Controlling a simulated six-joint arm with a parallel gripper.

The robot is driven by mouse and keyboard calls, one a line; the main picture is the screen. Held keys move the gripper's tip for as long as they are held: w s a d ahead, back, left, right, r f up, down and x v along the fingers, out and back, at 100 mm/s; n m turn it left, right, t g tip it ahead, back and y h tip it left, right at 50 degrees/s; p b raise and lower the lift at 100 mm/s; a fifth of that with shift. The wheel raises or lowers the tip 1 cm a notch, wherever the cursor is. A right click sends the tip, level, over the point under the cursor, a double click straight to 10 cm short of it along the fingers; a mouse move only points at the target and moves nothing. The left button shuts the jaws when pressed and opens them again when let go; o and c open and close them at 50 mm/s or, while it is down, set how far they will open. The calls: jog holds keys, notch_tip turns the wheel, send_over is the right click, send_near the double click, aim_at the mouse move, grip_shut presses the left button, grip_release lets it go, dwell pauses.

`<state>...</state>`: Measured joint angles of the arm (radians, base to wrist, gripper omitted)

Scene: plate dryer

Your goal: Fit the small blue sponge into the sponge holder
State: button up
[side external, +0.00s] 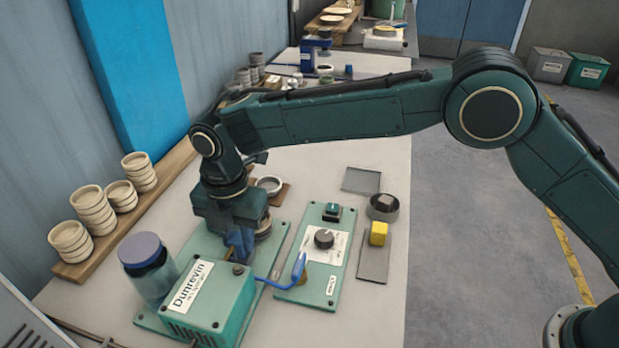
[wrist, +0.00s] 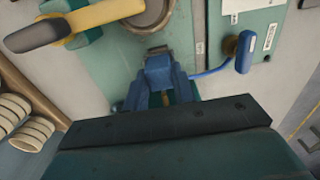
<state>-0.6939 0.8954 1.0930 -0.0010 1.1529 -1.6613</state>
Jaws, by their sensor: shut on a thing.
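My gripper (side external: 239,252) points down over the pale green machine marked Dunrevin (side external: 195,290). In the wrist view, my gripper (wrist: 160,75) has its blue fingers shut around a small blue block (wrist: 159,72). The block fits the small blue sponge in colour, but its edges blend with the fingers. The block is at or just above the green plate; I cannot tell whether it touches. I cannot make out a sponge holder for certain. The arm and machine hide part of this area in the side view.
A blue lever (side external: 299,267) reaches out close to my gripper's right side. A yellow bar with a dark handle (wrist: 80,24) lies on the other side. A lidded jar (side external: 146,265) stands at left.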

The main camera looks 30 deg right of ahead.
aim_at(238, 238)
jog(key=shift+f, duration=0.3)
jog(key=o, duration=0.9)
jog(key=shift+o, duration=0.2)
jog(key=shift+r, duration=0.1)
notch_tip(238, 238, up, 12)
jog(key=shift+r, duration=0.25)
